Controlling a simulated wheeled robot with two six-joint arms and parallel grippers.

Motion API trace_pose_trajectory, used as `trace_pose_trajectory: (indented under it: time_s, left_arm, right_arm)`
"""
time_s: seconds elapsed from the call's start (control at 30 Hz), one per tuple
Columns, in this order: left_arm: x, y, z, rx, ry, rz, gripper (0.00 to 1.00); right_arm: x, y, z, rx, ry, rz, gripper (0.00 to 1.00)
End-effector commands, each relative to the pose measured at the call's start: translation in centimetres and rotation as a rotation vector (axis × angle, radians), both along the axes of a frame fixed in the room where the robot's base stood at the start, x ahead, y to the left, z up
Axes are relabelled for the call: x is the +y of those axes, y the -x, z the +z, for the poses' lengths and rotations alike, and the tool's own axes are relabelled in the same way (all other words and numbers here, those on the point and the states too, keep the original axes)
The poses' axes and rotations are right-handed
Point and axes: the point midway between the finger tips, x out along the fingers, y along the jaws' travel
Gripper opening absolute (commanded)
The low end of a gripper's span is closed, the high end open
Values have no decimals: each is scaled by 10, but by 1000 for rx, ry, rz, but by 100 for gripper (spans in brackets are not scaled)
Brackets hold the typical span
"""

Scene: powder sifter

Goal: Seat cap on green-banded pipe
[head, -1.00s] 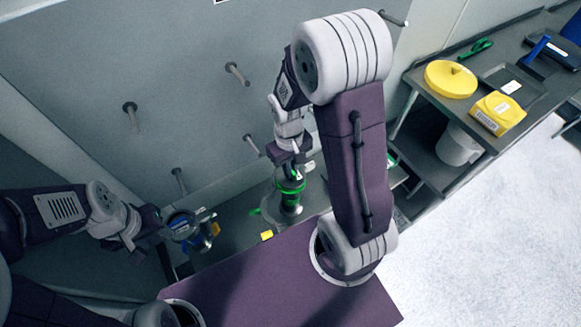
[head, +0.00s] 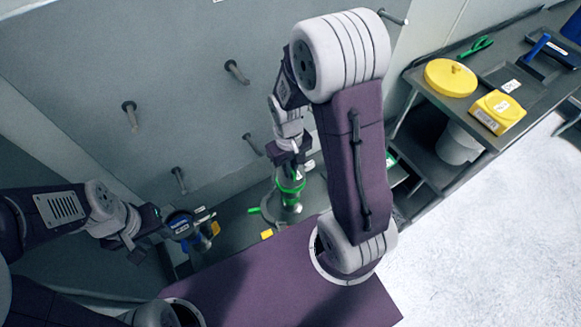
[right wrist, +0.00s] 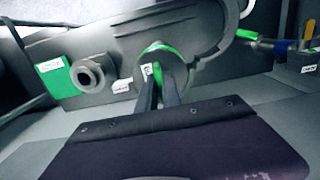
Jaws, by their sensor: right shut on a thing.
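The green-banded pipe (head: 291,203) stands low behind the purple deck in the head view, with a green band around its upper part. My right gripper (head: 293,166) is directly over its top. In the right wrist view, the dark fingers (right wrist: 158,92) are shut on a small green piece (right wrist: 158,73), apparently part of the cap. The grey pipe body with a green rim (right wrist: 165,48) is just beyond. Whether the cap touches the pipe or sits level is hidden. My left gripper (head: 142,236) is at the lower left, beside a blue-banded fitting (head: 182,224); its jaws are unclear.
Several pegs stick out of the grey wall, one at the upper middle (head: 236,72). A shelf at the right holds a yellow lid (head: 450,78) and a yellow box (head: 497,112). A grey bucket (head: 459,146) is below. A grey flanged port (right wrist: 89,76) is left of the fingers.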

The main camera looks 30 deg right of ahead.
Motion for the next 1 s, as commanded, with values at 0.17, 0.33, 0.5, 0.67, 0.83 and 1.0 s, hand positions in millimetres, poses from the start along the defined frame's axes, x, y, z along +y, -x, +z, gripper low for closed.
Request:
trace_pose_trajectory:
  time_s: [0.17,0.33,0.5,0.67,0.83,1.0]
  left_arm:
    - [0,0,-5,0,0,0,36]
    - [0,0,-8,0,0,0,36]
    - [0,0,-11,0,0,0,36]
    - [0,0,-14,0,0,0,36]
    - [0,0,-14,0,0,0,36]
    - [0,0,-14,0,0,0,36]
  right_arm:
    - [0,0,-6,0,0,0,0]
    - [0,0,-10,0,0,0,0]
    - [0,0,-14,0,0,0,0]
    - [0,0,-18,0,0,0,0]
    - [0,0,-19,0,0,0,34]
    - [0,0,-19,0,0,0,34]
